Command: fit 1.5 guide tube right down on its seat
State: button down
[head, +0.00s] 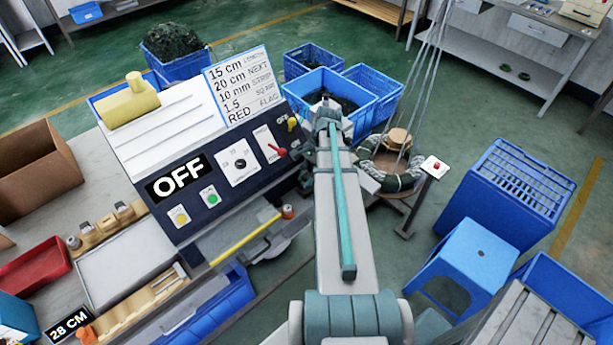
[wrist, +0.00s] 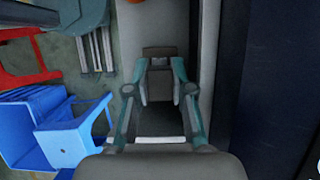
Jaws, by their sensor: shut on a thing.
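In the wrist view my gripper (wrist: 161,92) points away from the camera, its two teal-and-grey fingers closed in on a small grey-brown piece (wrist: 160,62). I take this piece to be the 1.5 guide tube; it is small and dim, and its shape is unclear. The gripper is beside the dark side of the machine. In the head view my arm hides most of the gripper at the machine's right end. The wire machine (head: 225,165) has a sloping dark panel with an OFF sign (head: 180,177). The tube's seat cannot be made out.
A sign (head: 240,85) on the machine reads 1.5 and RED. A wooden holder (head: 88,238) with several small metal parts lies on the bench at left. Blue crates (head: 317,85), a wire coil (head: 385,180), a red-button post (head: 432,168) and a blue stool (head: 468,258) stand right of the machine.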

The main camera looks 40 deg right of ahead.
jog(key=shift+f+b, duration=0.4)
jog(key=shift+f, duration=0.6)
jog(key=c, duration=0.9)
grip_release()
jog(key=v, duration=1.2)
